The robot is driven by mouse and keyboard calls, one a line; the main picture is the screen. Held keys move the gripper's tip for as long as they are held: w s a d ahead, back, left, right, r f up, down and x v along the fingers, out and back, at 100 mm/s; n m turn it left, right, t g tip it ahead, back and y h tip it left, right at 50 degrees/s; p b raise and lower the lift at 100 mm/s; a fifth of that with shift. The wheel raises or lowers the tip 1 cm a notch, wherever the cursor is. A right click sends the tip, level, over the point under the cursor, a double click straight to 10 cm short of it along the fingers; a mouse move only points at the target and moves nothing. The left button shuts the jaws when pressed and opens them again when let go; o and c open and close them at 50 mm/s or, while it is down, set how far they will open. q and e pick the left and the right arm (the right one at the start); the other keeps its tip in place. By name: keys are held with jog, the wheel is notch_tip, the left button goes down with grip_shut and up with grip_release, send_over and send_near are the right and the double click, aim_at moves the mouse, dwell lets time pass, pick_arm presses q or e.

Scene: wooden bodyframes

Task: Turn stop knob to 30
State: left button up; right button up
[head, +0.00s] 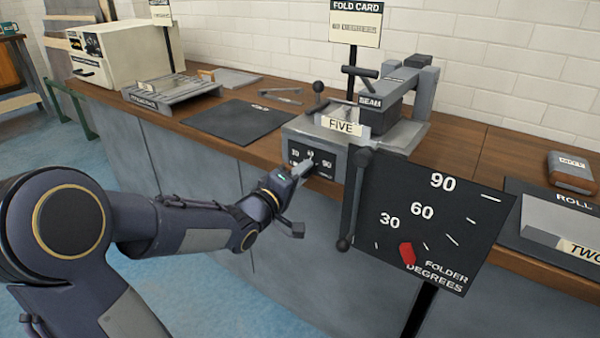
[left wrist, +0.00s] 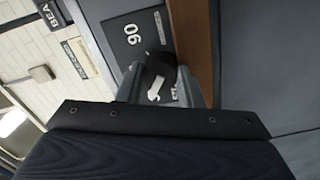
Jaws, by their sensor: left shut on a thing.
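The stop knob (left wrist: 160,80) is dark with a white pointer mark, on the black panel (head: 327,158) at the front of the grey folder (head: 412,135). My left gripper (head: 300,172) reaches the panel from the front left. In the left wrist view its two fingers (left wrist: 158,88) lie on either side of the knob, shut on it. The fingers hide much of the knob in the head view, and I cannot tell which number the pointer marks. My right gripper is out of view.
A large black dial board (head: 480,215) reading FOLDER DEGREES stands at the right, its red needle (head: 407,254) low near the left. A dark lever bar (head: 355,200) hangs just right of the panel. A black mat (head: 240,121) lies left of the folder.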

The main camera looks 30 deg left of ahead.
pick_arm(q)
jog(key=shift+n, duration=0.6)
jog(key=o, duration=1)
jog(key=s, duration=0.2)
jog(key=s+p, duration=0.1)
jog(key=s, duration=0.5)
jog(key=shift+a+p, duration=0.3)
jog(key=shift+p, duration=0.05)
